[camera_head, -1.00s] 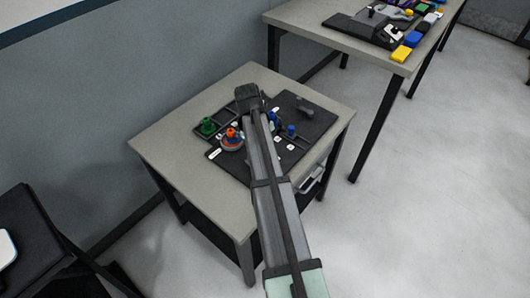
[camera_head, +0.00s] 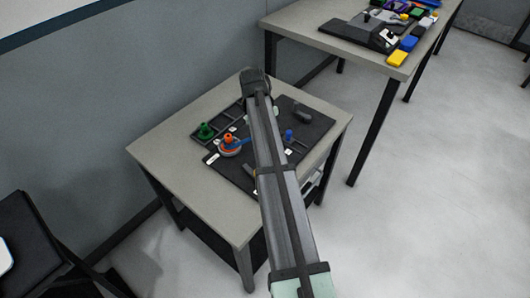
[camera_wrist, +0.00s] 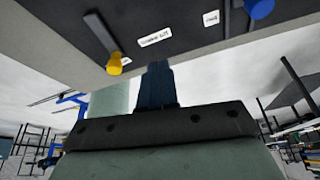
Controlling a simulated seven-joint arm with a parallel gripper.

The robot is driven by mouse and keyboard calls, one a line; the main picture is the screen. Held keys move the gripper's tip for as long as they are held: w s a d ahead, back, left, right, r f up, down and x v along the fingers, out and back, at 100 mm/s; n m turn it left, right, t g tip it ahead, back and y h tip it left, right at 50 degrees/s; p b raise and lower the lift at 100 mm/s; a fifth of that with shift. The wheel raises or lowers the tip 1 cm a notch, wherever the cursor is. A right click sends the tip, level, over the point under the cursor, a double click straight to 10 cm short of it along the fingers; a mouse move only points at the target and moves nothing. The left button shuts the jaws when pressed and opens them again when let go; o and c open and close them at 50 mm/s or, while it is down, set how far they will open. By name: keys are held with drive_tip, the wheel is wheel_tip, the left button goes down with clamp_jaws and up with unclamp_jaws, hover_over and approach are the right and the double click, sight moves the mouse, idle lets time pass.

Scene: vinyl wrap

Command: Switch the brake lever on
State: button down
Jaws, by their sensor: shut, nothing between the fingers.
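The dark control board (camera_head: 225,168) lies on the small grey table. In the wrist view its underside-like near edge fills the top (camera_wrist: 60,20), with a yellow-tipped lever (camera_wrist: 115,65) and a blue knob (camera_wrist: 259,8). White labels are too blurred to read, so I cannot tell which control is the brake lever. My gripper (camera_wrist: 155,72) is shut and empty. In the wrist view its dark fingers show right of the yellow tip, apart from it in the picture. In the head view the arm hides the fingers and part of the board.
The board also bears an orange knob (camera_head: 229,139), a green knob (camera_head: 205,131), a blue knob (camera_head: 289,135) and a dark grey handle (camera_head: 302,112). A second table (camera_head: 340,40) with coloured blocks stands behind right. A black chair (camera_head: 45,235) is at the left.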

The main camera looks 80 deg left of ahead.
wheel_tip(320, 180, up, 6)
drive_tip(key=w+a, duration=0.1)
drive_tip(key=a, duration=0.1)
drive_tip(key=shift+f, duration=0.15)
drive_tip(key=shift+w, duration=0.1)
idle(0.4)
